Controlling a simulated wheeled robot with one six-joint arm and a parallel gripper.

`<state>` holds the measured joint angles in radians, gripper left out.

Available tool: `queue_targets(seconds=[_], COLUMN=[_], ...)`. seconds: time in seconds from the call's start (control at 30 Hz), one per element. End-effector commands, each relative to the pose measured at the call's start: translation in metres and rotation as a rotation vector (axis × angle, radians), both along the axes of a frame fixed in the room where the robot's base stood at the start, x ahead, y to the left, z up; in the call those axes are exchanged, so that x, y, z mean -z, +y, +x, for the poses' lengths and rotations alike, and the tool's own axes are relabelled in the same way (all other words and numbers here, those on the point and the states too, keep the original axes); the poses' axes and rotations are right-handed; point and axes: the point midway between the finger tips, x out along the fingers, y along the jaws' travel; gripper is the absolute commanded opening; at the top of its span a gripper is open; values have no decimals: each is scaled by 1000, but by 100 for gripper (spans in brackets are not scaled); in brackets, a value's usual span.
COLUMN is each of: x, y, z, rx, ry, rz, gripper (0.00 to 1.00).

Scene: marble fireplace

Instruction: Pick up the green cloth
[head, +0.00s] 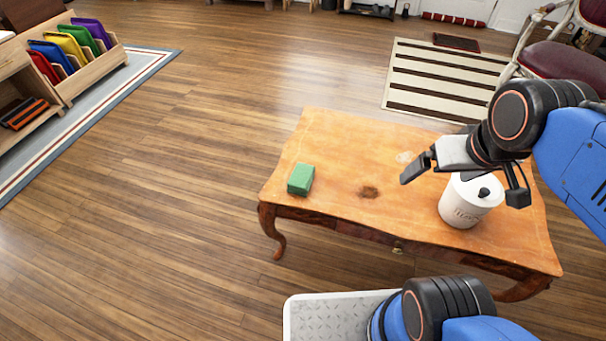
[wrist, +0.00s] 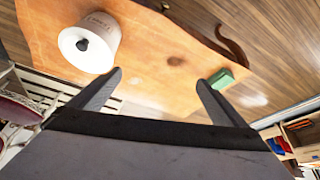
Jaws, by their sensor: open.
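The green cloth (head: 301,179) is a small folded block lying on the left part of the wooden table (head: 340,140). In the wrist view the green cloth (wrist: 221,79) lies just beyond the tip of the right-hand finger. My gripper (head: 460,178) is above the right half of the table, well to the right of the cloth. In the wrist view my gripper (wrist: 158,78) has its two fingers spread wide, with bare tabletop between them. Nothing is held.
A white lidded canister (head: 466,203) stands on the table right beside my gripper. A dark spot (head: 369,192) marks the tabletop between cloth and canister. A shelf with coloured trays (head: 70,45) stands at the far left. A chair (head: 560,55) is behind at right. Open floor lies left.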

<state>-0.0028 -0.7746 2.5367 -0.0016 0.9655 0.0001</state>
Motion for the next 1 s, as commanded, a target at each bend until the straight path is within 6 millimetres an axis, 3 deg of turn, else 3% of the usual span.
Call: queue_targets(seconds=[0.63,0.77,1.0], x=[-1,-5,-10], y=[2,11,43], z=[5,21,66], rx=[-21,-92,-304], ry=[8,35,106], rz=[-5,-20,-67], gripper=[100,100,100])
